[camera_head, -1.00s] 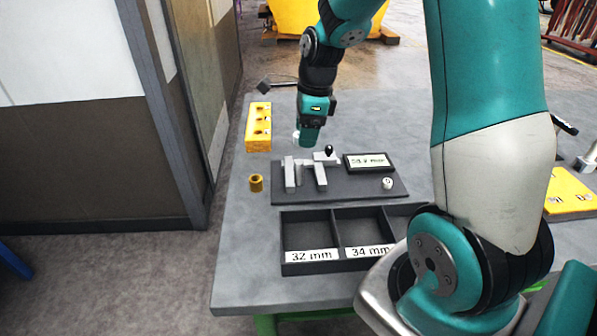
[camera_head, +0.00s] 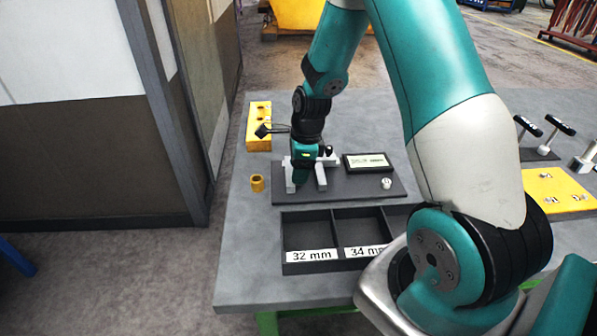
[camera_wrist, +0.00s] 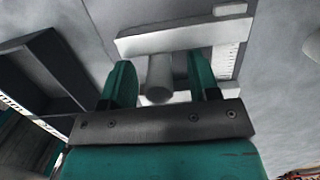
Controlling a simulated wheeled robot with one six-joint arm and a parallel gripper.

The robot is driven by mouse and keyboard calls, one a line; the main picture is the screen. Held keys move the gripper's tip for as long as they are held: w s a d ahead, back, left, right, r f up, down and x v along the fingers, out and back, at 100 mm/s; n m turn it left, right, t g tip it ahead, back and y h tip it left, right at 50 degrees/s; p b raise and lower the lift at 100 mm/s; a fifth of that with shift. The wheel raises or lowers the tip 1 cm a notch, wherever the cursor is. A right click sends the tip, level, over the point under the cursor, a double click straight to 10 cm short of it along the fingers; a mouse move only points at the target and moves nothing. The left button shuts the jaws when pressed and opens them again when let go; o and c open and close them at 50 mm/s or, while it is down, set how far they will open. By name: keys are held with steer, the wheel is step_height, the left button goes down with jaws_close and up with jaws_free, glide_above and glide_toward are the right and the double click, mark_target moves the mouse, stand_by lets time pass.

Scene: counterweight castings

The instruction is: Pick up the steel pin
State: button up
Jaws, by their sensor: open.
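The steel pin (camera_wrist: 159,82) shows in the wrist view as a plain grey cylinder, end toward the camera, between my two teal fingers. My gripper (camera_wrist: 163,76) is open, with a gap visible on each side of the pin. In the head view my gripper (camera_head: 301,181) is down at the grey measuring gauge (camera_head: 321,178) on the dark base plate (camera_head: 350,187), and it hides the pin there. The gauge's light grey bar (camera_wrist: 185,34) lies just beyond the pin in the wrist view.
A black divided tray (camera_head: 312,268) labelled 32 mm and 34 mm stands in front of the plate. A display (camera_head: 368,162) and a small white knob (camera_head: 386,183) are right of the gauge. A brass bushing (camera_head: 257,183) and yellow block (camera_head: 259,127) stand left.

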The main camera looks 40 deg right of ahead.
jaws_close()
step_height(320, 180, up, 20)
steer(key=b, duration=0.1)
stand_by(0.5)
